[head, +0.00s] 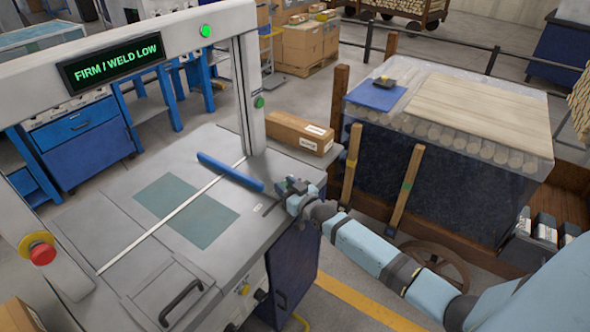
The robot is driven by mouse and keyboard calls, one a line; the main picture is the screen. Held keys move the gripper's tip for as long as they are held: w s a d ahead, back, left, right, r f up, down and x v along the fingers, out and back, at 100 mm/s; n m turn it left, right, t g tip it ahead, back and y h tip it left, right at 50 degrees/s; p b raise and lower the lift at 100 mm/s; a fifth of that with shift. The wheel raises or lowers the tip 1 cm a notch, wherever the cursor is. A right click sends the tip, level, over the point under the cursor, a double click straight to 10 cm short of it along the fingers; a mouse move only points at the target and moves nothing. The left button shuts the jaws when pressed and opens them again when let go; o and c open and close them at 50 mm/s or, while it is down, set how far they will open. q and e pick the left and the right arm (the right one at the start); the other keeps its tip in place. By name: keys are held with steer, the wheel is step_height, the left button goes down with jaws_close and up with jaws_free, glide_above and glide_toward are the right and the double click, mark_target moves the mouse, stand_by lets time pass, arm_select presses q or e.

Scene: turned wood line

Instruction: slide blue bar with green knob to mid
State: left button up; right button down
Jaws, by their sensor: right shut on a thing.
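The blue bar (230,172) lies slanted above the grey machine table, crossing the far end of a thin white strip (170,214). My right gripper (285,187) is at the bar's near right end, over the table's right edge, and is shut there. The fingers hide what they hold at that end, and I cannot make out the green knob on the bar. No mark reading mid is legible. My left gripper is not in view.
A red stop button (42,254) is at left. A cardboard box (299,132) sits behind the bar. The table left of the bar is clear.

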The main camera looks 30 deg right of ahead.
steer(key=shift+s+a, duration=0.15)
steer(key=shift+a, duration=0.15)
steer(key=c, duration=0.8)
jaws_free()
steer(key=shift+o, duration=0.2)
steer(key=shift+d, duration=0.1)
steer(key=s+d, duration=0.1)
steer(key=s, duration=1.2)
steer(key=shift+s+d, duration=0.35)
